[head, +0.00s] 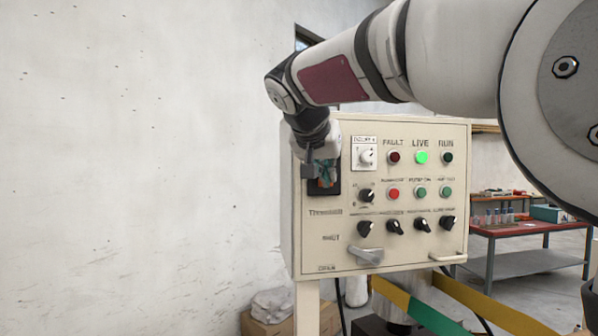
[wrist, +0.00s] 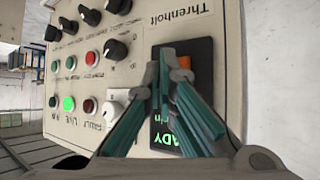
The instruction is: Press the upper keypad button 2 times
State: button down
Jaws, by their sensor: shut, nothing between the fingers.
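A dark keypad panel (head: 337,187) with a small green-lit display sits at the upper left of the cream control box, above the "Threnholt" label. In the wrist view, rotated, the dark panel (wrist: 205,50) shows green display text ending in "ADY" and an orange patch (wrist: 185,62) beside the fingertips. My gripper (head: 325,178) is in front of this panel, its teal fingers (wrist: 170,65) shut and empty. The fingers cover much of the panel, so the upper keypad button cannot be made out. Whether the fingertips touch the panel cannot be told.
The cream control box (head: 405,238) carries a lit green LIVE lamp (head: 421,158), several dark knobs, a white knob (head: 367,157) near the panel, and a lever (head: 366,256) below. Yellow barrier tape (head: 420,313) runs below right. A red-topped workbench (head: 520,229) stands behind.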

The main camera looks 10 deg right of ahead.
jog(key=shift+w, duration=0.15)
jog(key=shift+w, duration=0.3)
jog(key=shift+w, duration=0.4)
dwell(0.7)
jog(key=shift+s, duration=0.85)
jog(key=s, duration=0.5)
jog(key=shift+p, duration=0.35)
jog(key=shift+d+b, duration=0.25)
jog(key=shift+b, duration=1)
dwell(0.9)
